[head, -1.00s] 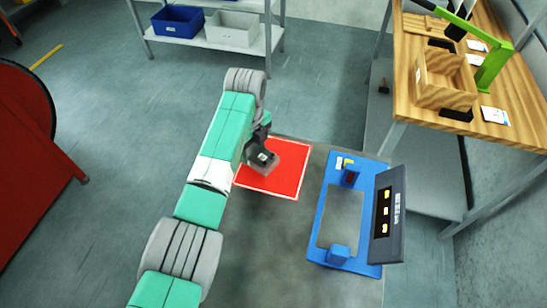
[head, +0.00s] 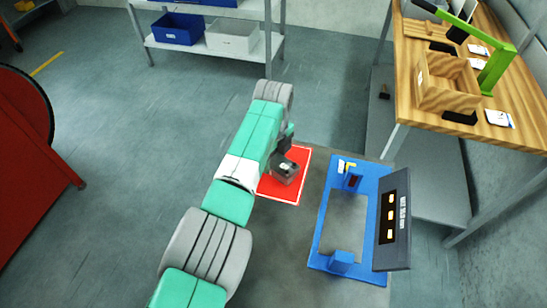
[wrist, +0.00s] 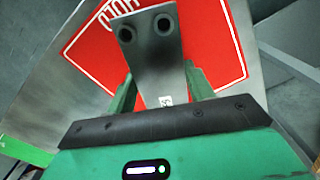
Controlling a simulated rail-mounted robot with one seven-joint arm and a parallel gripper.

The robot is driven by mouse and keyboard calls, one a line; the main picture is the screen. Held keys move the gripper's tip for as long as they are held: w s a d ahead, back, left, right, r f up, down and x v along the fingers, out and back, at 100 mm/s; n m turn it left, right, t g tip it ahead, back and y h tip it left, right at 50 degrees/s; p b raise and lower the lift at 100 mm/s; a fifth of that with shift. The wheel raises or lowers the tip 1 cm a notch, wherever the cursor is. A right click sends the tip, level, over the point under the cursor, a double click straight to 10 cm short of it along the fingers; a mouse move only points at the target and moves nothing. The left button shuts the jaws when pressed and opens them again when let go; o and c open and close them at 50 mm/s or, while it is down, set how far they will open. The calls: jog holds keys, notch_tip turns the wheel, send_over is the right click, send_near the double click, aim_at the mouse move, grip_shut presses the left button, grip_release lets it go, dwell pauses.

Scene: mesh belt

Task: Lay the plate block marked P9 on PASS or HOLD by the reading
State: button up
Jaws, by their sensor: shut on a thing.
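A grey metal plate block (wrist: 148,45) with two round holes and a small white label is held between the green fingers of my gripper (wrist: 160,88). The label is too small to read. In the head view the block (head: 285,172) is over the red square (head: 284,197), whose upside-down lettering in the wrist view (wrist: 212,50) looks like HOLD. I cannot tell whether the block touches the square. No PASS lettering shows.
A green patch (wrist: 22,150) shows at the wrist view's lower left. The grey table (head: 285,255) is clear in front of the red square. A wooden bench (head: 415,110) with an open wooden box (head: 447,90) stands at right; a shelf (head: 195,48) with bins is behind.

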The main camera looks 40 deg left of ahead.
aim_at(274, 159)
jog(key=shift+f, duration=0.2)
jog(key=o, duration=1.4)
notch_tip(274, 159, up, 12)
jog(key=p, duration=0.3)
jog(key=shift+r, duration=0.2)
